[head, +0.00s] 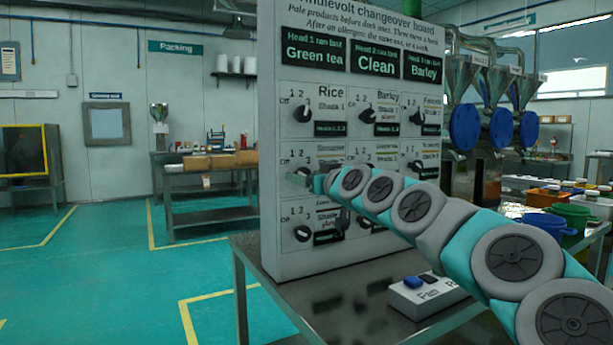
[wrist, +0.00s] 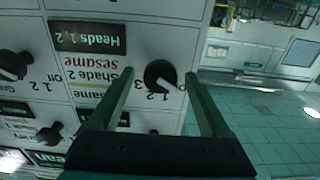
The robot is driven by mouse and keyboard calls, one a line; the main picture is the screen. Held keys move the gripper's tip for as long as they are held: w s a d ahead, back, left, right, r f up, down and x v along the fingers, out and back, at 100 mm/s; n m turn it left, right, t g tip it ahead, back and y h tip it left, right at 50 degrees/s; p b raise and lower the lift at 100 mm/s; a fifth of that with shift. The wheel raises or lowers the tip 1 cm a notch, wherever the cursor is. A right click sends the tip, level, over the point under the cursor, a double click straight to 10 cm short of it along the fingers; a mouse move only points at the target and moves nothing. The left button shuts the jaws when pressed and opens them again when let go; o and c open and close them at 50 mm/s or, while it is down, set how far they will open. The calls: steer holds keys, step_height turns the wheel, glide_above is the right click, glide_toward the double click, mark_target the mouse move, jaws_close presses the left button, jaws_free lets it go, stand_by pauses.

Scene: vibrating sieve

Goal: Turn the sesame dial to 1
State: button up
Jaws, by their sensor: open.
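The sesame dial (wrist: 160,76) is a round black knob with a pale pointer mark on the white changeover board. My gripper (wrist: 159,79) is open, with one finger on each side of the dial. I cannot tell whether the fingers touch it. The "Shade 2 sesame" label (wrist: 100,70) is left of the dial.
The changeover board (head: 268,180) stands on a metal table (head: 255,250) and carries several other dials, including the rice dial (head: 302,112) and barley dial (head: 362,115). A control box with a blue button (head: 408,300) sits in front. Open floor lies left.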

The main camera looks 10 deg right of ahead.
jaws_close()
stand_by(0.8)
